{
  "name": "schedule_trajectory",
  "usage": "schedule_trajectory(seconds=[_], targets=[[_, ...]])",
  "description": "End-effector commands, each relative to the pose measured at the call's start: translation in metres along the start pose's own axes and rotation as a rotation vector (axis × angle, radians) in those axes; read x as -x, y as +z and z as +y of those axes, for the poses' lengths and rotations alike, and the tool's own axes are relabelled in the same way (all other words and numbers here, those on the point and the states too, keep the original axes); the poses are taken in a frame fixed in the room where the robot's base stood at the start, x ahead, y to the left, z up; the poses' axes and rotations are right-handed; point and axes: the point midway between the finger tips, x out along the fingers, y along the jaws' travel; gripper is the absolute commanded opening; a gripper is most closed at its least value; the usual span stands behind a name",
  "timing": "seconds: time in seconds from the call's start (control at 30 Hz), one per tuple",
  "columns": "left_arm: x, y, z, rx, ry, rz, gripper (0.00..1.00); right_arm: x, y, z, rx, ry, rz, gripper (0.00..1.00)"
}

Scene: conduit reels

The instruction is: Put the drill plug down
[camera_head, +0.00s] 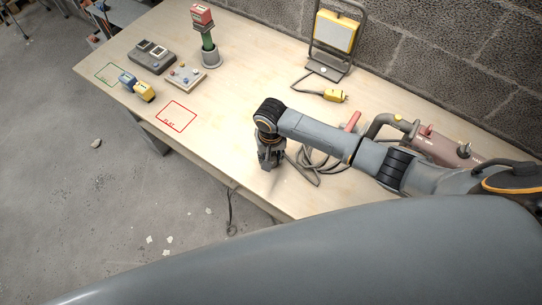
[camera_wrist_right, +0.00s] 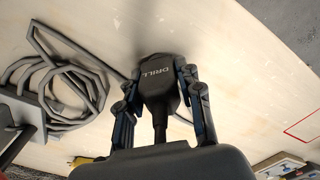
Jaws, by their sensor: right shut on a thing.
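My right gripper (camera_head: 270,162) is over the front part of the wooden workbench (camera_head: 240,105). In the right wrist view its fingers (camera_wrist_right: 159,82) are closed on both sides of a dark grey plug marked DRILL (camera_wrist_right: 158,88). A dark cord runs from the plug toward the palm. In the head view the plug is not clearly distinguishable from the dark fingers. I cannot tell whether it touches the bench top. My left gripper is not in view.
A red outlined square (camera_head: 176,116) lies left of the gripper, bare inside. Blue (camera_head: 127,80) and yellow (camera_head: 145,92) plugs sit by a green outline (camera_head: 109,74). A grey cable coil (camera_head: 316,160) and a reddish machine (camera_head: 438,145) are to the right. A work lamp (camera_head: 335,32) stands behind.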

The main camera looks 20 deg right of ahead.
Motion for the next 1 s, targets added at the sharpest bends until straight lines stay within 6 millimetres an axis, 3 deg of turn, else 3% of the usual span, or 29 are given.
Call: schedule_trajectory(seconds=[0.4, 0.43, 0.53, 0.83, 1.0], targets=[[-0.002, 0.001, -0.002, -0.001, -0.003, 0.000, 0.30, -0.011, 0.000, 0.000, 0.000, -0.001, -0.001, 0.00], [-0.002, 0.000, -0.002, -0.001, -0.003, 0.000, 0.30, -0.011, 0.000, 0.000, 0.000, -0.001, -0.001, 0.40], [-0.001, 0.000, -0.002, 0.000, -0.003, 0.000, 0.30, -0.011, 0.000, 0.000, 0.000, -0.001, -0.001, 0.58], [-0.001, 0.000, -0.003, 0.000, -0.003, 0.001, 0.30, -0.009, 0.000, 0.000, 0.000, -0.001, 0.000, 0.58], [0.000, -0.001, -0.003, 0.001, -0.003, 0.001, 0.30, 0.006, -0.001, 0.000, 0.000, -0.001, 0.003, 0.58]])
